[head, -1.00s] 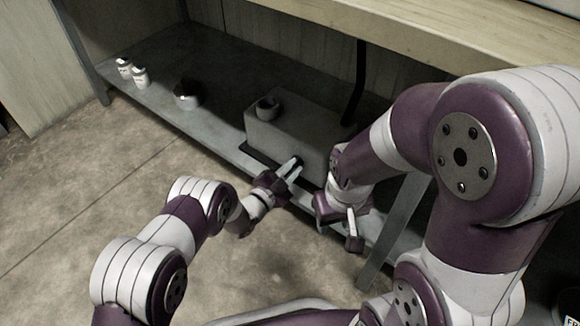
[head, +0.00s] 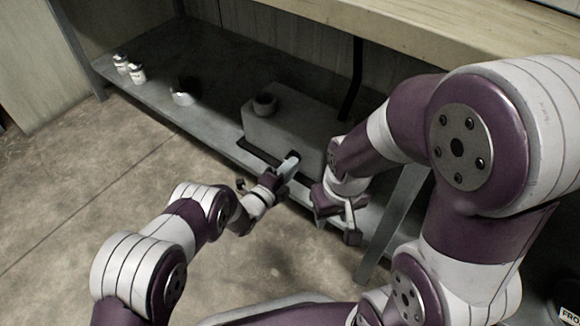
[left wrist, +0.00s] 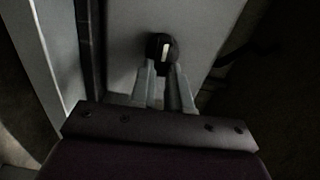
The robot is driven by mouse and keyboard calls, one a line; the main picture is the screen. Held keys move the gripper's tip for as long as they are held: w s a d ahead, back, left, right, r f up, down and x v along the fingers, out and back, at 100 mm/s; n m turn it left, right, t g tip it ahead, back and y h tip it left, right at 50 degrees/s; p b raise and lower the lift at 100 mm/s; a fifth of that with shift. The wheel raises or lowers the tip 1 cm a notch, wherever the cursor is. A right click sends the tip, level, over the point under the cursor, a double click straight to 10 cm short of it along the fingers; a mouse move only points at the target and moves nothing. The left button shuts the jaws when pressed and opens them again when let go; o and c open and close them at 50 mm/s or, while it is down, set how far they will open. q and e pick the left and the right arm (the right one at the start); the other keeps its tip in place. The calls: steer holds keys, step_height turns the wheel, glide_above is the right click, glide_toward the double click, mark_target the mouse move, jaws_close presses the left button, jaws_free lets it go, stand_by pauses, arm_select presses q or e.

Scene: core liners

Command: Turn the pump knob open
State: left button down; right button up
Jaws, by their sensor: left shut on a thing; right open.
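The pump (head: 285,118) is a grey box on the low shelf, with a round port on its top. Its knob (left wrist: 161,47) is black with a white mark and sits on the front face; in the left wrist view the mark runs nearly upright. My left gripper (head: 291,163) is shut on the knob, its fingertips at either side of it in the left wrist view (left wrist: 164,66). In the head view the fingers mostly hide the knob. My right gripper (head: 336,225) is open and empty, hanging in front of the shelf, right of the pump.
The low shelf (head: 215,135) runs along under a wooden bench top (head: 420,40). Two small white jars (head: 130,69) and a round container (head: 186,92) stand to the left. A shelf leg (head: 392,222) stands at the right. The floor in front is clear.

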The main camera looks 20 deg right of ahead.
arm_select(q)
steer(key=shift+f+m, duration=0.15)
steer(key=shift+m, duration=0.25)
steer(key=c, duration=1.1)
jaws_free()
steer(key=shift+a, duration=0.1)
steer(key=shift+s+a+r+p, duration=0.2)
steer(key=shift+s+a+p, duration=0.05)
steer(key=shift+p, duration=0.2)
steer(key=p+v, duration=0.3)
steer(key=v, duration=0.3)
steer(key=p+v, duration=0.3)
steer(key=v, duration=0.3)
steer(key=shift+f, duration=0.2)
